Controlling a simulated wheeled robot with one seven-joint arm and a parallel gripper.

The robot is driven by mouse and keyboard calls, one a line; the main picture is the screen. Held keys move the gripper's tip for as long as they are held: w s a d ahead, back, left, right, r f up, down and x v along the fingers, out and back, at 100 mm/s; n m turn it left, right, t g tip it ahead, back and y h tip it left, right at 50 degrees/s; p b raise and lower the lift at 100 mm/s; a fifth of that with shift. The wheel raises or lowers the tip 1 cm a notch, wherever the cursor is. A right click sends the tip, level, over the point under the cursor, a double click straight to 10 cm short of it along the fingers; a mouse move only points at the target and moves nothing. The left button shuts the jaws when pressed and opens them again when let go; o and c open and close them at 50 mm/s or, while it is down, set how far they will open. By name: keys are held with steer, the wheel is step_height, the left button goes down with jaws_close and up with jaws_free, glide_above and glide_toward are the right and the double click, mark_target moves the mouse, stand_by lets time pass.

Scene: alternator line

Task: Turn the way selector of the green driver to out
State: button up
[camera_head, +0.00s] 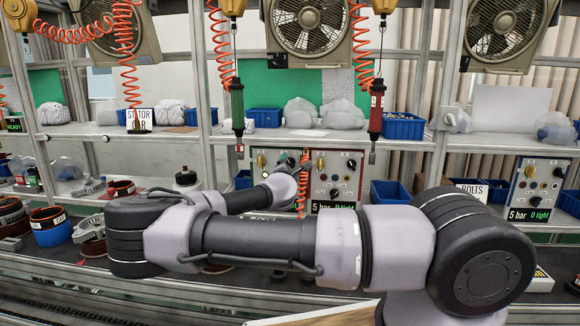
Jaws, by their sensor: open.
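The green driver (238,108) hangs upright, tip down, below an orange coiled hose left of the middle. I cannot make out a way selector on its body at this size. Behind my arm stands a control box (262,160) with a yellow knob and dark knobs; my wrist covers its lower part. I cannot tell from its visible face which knob is the way selector. My gripper (292,167) is at the end of my wrist, close in front of this box's right side. It is open, small and partly hidden, and whether it touches a knob cannot be told.
A red driver (376,110) hangs to the right. A second control box (335,178) stands right beside the first, and another (533,190) stands far right. An orange coiled hose (303,185) hangs close to my wrist. Blue bins (403,126) stand on the shelf.

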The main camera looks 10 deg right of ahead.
steer(key=shift+w+d, duration=0.2)
steer(key=shift+w, duration=0.3)
jaws_close()
steer(key=shift+m, duration=0.3)
steer(key=m, duration=0.5)
steer(key=shift+m, duration=0.3)
steer(key=m, duration=0.5)
steer(key=shift+f+m, duration=0.1)
steer(key=shift+m, duration=0.2)
